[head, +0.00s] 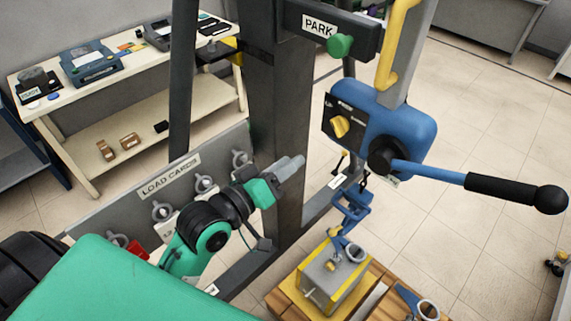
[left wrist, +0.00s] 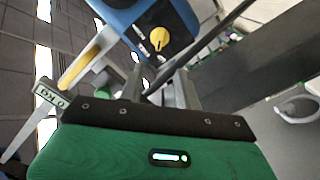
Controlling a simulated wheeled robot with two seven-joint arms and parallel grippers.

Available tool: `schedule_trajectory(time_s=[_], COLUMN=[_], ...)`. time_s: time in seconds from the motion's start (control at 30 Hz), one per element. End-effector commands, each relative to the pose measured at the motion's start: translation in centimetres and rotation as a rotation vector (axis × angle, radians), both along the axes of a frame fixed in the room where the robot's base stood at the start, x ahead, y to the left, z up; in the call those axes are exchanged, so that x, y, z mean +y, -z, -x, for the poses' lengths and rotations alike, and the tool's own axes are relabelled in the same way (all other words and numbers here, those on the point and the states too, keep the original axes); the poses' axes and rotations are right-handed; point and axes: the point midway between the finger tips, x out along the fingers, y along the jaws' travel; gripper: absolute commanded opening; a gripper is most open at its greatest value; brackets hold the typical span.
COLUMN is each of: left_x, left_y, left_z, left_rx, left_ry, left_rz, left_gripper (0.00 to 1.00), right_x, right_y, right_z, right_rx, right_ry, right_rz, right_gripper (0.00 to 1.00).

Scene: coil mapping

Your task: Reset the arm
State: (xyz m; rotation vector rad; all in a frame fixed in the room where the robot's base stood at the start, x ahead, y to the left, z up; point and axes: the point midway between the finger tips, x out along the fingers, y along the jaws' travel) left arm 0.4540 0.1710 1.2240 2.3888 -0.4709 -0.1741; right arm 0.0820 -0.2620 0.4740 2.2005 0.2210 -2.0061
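My left arm comes in from the lower left of the head view, green and black. Its left gripper (head: 288,168) is in the air in front of the dark upright post (head: 278,115), left of the blue hoist box (head: 405,115) and apart from it. In the left wrist view, the two grey fingers (left wrist: 161,90) stand apart with nothing between them. The hoist box, with its yellow knob (left wrist: 157,40), shows beyond them. My right gripper is in neither view.
A long lever (head: 465,182) sticks out right from the hoist box. Below hangs a blue hook linkage (head: 352,208) over a grey-yellow block (head: 330,280). A LOAD CARDS panel (head: 170,177) with hooks is close behind my left arm. Open floor lies right.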

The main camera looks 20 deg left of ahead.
Motion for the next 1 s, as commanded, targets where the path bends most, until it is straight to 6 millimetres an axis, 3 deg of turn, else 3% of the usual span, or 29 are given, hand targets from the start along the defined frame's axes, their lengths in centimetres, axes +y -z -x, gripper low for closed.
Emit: schedule_trajectory(time_s=[0.33, 0.47, 0.57, 0.73, 0.87, 1.0], left_x=[0.0, 0.4, 0.8, 1.8, 2.5, 3.4], left_y=[0.5, 3.9, 8.8, 19.0, 26.9, 35.3], left_z=[-0.2, -1.6, -3.3, -5.1, -5.2, -4.0], left_rx=[0.007, 0.052, 0.117, 0.245, 0.344, 0.449], left_ry=[-0.003, -0.020, -0.043, -0.074, -0.083, -0.081], left_rz=[-0.004, -0.034, -0.081, -0.181, -0.262, -0.353], left_gripper=[0.34, 0.34, 0.34, 0.34, 0.34, 0.34], right_x=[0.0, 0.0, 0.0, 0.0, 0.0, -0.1], right_y=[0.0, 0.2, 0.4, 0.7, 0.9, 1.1], right_z=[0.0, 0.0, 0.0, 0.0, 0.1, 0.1], right_rx=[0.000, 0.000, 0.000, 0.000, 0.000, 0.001], right_ry=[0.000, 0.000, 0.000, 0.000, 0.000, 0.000], right_rz=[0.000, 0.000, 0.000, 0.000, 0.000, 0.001], right_gripper=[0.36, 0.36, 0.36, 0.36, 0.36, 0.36])
